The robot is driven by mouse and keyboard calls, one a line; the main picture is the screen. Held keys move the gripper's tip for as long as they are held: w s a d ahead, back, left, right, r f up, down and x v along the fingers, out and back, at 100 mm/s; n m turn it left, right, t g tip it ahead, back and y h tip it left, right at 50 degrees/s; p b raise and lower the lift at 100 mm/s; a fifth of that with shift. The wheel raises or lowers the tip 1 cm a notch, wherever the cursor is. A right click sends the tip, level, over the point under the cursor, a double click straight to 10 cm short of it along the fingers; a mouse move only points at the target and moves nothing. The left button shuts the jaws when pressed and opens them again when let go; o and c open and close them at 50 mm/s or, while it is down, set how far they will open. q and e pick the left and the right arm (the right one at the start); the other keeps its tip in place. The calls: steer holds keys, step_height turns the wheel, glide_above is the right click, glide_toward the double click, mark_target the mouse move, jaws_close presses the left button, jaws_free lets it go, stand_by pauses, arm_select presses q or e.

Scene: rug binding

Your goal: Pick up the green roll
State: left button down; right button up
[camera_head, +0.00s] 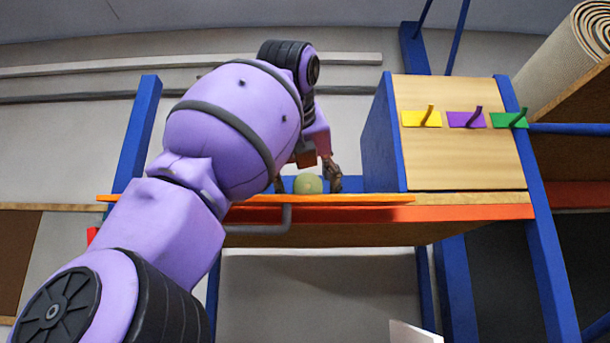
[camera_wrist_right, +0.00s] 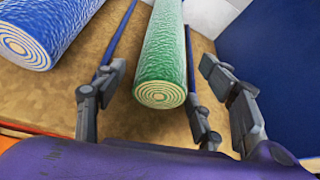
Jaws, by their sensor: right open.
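The green roll (camera_wrist_right: 163,55) lies on a brown shelf board, its spiral end facing me in the right wrist view. In the head view its pale green round end (camera_head: 308,184) shows low on the shelf, just past the orange front edge. My right gripper (camera_wrist_right: 156,78) is open and empty, with fingers on both sides of the roll's near end. In the head view the right gripper (camera_head: 310,172) is at the roll's end, partly hidden behind my purple arm. I cannot tell whether the fingers touch the roll. My left gripper is not in view.
A blue roll (camera_wrist_right: 40,35) lies left of the green one. Thin blue dividers (camera_wrist_right: 122,32) run beside the green roll. A blue-sided wooden box (camera_head: 455,150) with yellow, purple and green hooks stands at right. The orange shelf edge (camera_head: 380,200) runs in front.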

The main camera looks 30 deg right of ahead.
steer(key=c, duration=1.3)
steer(key=shift+f, duration=0.1)
